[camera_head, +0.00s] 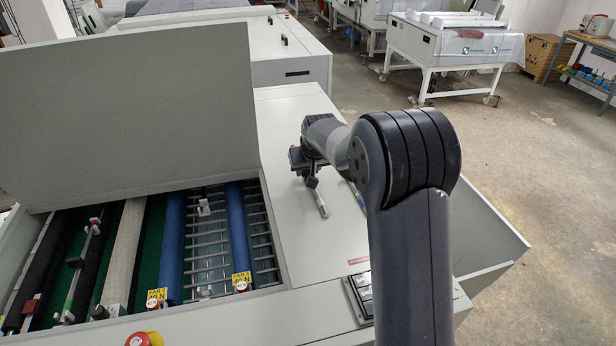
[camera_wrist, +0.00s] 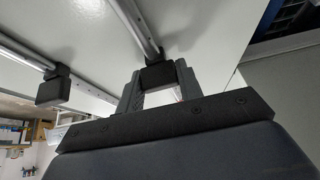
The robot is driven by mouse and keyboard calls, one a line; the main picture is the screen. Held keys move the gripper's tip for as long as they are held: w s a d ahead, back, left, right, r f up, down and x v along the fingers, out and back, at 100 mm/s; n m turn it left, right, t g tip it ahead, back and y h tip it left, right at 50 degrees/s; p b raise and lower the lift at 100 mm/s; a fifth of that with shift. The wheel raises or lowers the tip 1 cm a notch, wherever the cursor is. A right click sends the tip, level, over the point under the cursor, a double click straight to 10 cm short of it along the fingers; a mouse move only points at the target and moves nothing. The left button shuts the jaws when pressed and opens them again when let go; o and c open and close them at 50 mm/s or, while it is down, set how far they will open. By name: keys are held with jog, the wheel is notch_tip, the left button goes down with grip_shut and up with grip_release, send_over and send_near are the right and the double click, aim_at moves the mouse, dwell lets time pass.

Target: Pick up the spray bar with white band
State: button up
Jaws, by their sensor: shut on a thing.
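My gripper (camera_head: 310,181) is over the pale top panel of the machine. In the wrist view, the fingers of my gripper (camera_wrist: 158,80) are shut on the black end block (camera_wrist: 158,75) of a slim metal spray bar (camera_wrist: 136,24). This bar also shows below my gripper in the head view (camera_head: 321,205). A second metal bar (camera_wrist: 27,53) with a black block (camera_wrist: 53,88) is to the left in the wrist view, apart from the fingers. I cannot make out a white band on either bar, nor whether the held bar touches the panel.
The open machine bay (camera_head: 207,240) with blue rollers (camera_head: 238,225) is left of the panel (camera_head: 300,130). A raised grey lid (camera_head: 130,115) stands behind the bay. A red button (camera_head: 144,339) is at the front. A white wheeled table (camera_head: 450,45) stands at the back right.

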notch_tip(320, 180, up, 10)
jog(key=shift+r+b, duration=0.1)
jog(key=shift+b, duration=1.05)
